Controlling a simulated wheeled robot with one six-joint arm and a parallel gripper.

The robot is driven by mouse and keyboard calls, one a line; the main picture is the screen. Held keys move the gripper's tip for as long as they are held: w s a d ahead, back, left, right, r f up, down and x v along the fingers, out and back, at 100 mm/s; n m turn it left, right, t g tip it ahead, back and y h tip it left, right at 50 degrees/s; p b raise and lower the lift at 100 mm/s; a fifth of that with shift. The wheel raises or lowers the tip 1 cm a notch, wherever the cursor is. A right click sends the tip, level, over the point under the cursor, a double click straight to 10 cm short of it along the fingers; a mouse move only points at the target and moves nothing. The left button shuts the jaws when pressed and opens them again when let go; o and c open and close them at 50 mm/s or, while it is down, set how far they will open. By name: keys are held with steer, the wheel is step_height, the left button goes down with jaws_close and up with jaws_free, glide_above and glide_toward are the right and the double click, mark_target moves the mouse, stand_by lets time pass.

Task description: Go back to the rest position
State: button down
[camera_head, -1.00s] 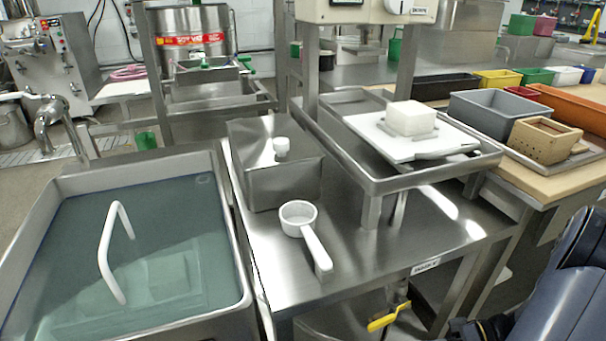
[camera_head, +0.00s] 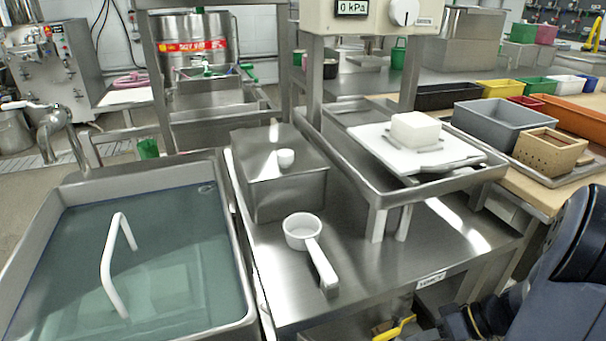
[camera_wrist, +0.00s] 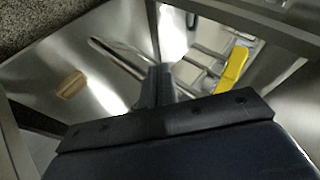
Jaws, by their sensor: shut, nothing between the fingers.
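My gripper (camera_wrist: 160,88) shows in the wrist view, its dark fingers together and empty. It points at a steel surface, apart from the yellow handle (camera_wrist: 232,70) to its right. In the head view my dark arm is at the lower right, and the gripper itself cannot be made out there. The yellow handle also shows in the head view (camera_head: 395,328), low under the steel table (camera_head: 375,285).
A water-filled sink (camera_head: 60,262) with a white handle stands at left. A white ladle (camera_head: 303,232) and lidded steel box (camera_head: 282,195) sit on the table. A white block (camera_head: 416,130) rests on a white board (camera_head: 385,140) in a raised steel tray (camera_head: 378,190).

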steer(key=d+r+t+h+p, duration=0.1)
steer(key=d+r+h+p, duration=0.2)
steer(key=d+r, duration=0.3)
steer(key=shift+w+d+r+n+p, duration=0.35)
steer(key=shift+d+p, duration=0.35)
steer(key=shift+d, duration=0.95)
steer(key=shift+s+r, duration=0.1)
